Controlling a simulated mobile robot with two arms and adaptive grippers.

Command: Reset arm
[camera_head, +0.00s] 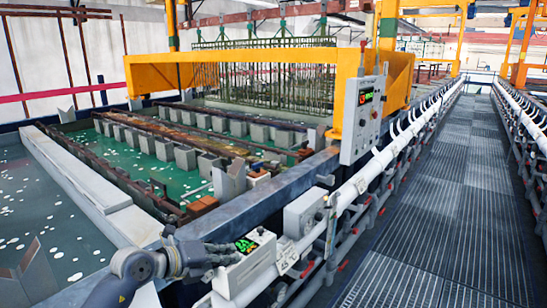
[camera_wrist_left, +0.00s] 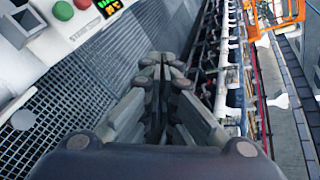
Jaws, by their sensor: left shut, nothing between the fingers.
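My left arm comes in from the lower left in the head view. My left gripper (camera_head: 228,252) is at the near edge of the tank line, next to a small white control box (camera_head: 248,262) with a green display. In the left wrist view the left gripper (camera_wrist_left: 164,68) has its fingers together with nothing between them. A control panel (camera_wrist_left: 75,15) with red and green buttons shows at the top left of that view, apart from the fingers. My right gripper is not in either view.
Tanks of green liquid (camera_head: 150,160) lie on the left. An orange gantry (camera_head: 160,72) carries a hanging rack and a grey control panel (camera_head: 362,118). White pipes (camera_head: 345,195) run along the tank edge. The grated walkway (camera_head: 440,210) on the right is clear.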

